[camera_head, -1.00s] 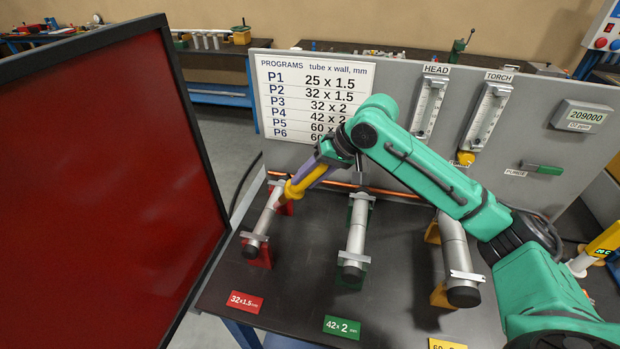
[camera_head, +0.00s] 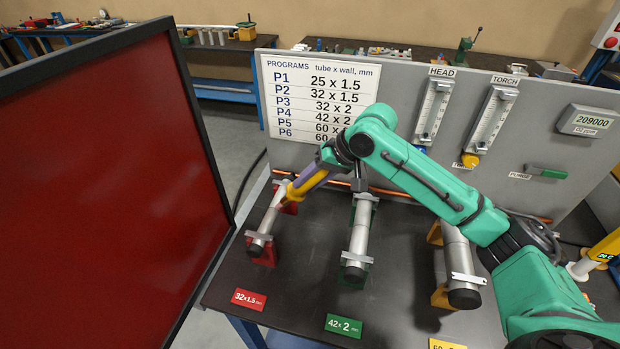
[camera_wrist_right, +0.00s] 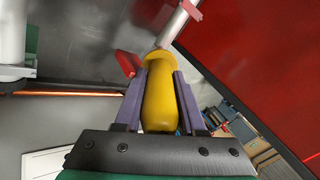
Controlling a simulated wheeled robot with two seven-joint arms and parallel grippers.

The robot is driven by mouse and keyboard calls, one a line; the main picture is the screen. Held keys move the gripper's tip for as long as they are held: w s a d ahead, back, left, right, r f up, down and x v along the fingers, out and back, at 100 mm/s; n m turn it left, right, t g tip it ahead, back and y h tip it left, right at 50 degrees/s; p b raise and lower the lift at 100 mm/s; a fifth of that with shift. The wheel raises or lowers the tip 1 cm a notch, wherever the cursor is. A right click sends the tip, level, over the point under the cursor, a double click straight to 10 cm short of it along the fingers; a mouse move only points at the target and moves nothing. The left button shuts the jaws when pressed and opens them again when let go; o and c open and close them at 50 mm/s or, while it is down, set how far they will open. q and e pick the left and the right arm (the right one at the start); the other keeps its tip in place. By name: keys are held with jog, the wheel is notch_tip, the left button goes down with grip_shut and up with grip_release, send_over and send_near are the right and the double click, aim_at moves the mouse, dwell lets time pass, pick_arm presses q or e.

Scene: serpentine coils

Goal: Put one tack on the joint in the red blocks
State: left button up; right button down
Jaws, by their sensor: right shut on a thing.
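The tube in the red blocks (camera_head: 266,222) is a grey pipe lying along the bench at the left. One red block (camera_head: 263,254) shows under its near end, and another shows near the torch. My right gripper (camera_head: 302,184) is shut on a yellow torch (camera_head: 293,191), held tilted with its tip down at the tube's far half. In the right wrist view the torch (camera_wrist_right: 158,95) sits between two purple fingers, and the tube (camera_wrist_right: 178,24) runs beyond its front end. The torch hides the joint, so I cannot tell whether the tip touches. My left gripper is out of view.
A dark red screen (camera_head: 110,170) stands close on the left. Tubes in green blocks (camera_head: 358,238) and yellow blocks (camera_head: 460,262) lie to the right. A grey panel (camera_head: 545,135) with a program chart (camera_head: 318,95) and flowmeters stands behind. The bench front is clear except for labels.

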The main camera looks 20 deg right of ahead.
jog(key=shift+a+f, duration=0.15)
jog(key=shift+f, duration=0.1)
dwell(0.8)
jog(key=shift+p, duration=0.6)
dwell(0.9)
jog(key=shift+s+f, duration=0.1)
jog(key=shift+f, duration=0.05)
dwell(2.0)
